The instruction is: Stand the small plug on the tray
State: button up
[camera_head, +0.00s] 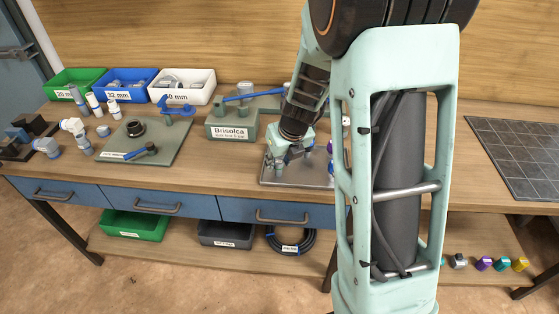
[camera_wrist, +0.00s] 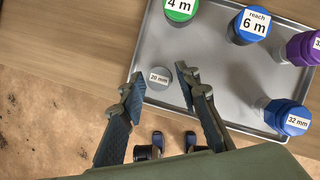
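The small grey plug labelled 20 mm (camera_wrist: 160,77) stands upright, label up, on the metal tray (camera_wrist: 215,65), near its front left corner in the wrist view. My gripper (camera_wrist: 162,88) is open, with one fingertip to each side of the plug and a visible gap on both sides. In the head view my gripper (camera_head: 282,158) is low over the left part of the tray (camera_head: 312,179). The plug cannot be made out there, and my arm hides the tray's right part.
On the tray stand a green 4 m piece (camera_wrist: 181,8), a blue 6 m piece (camera_wrist: 250,25), a purple piece (camera_wrist: 303,47) and a blue 32 mm plug (camera_wrist: 287,117). The Brisolca block (camera_head: 232,128) is left of my gripper. A dark grid mat (camera_head: 520,150) lies right.

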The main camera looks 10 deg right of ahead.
jog(key=shift+o, duration=0.4)
jog(key=shift+r, duration=0.1)
jog(key=shift+r, duration=0.3)
jog(key=p+v, duration=0.3)
jog(key=v, duration=0.8)
jog(key=shift+s+r, duration=0.2)
jog(key=shift+r, duration=0.05)
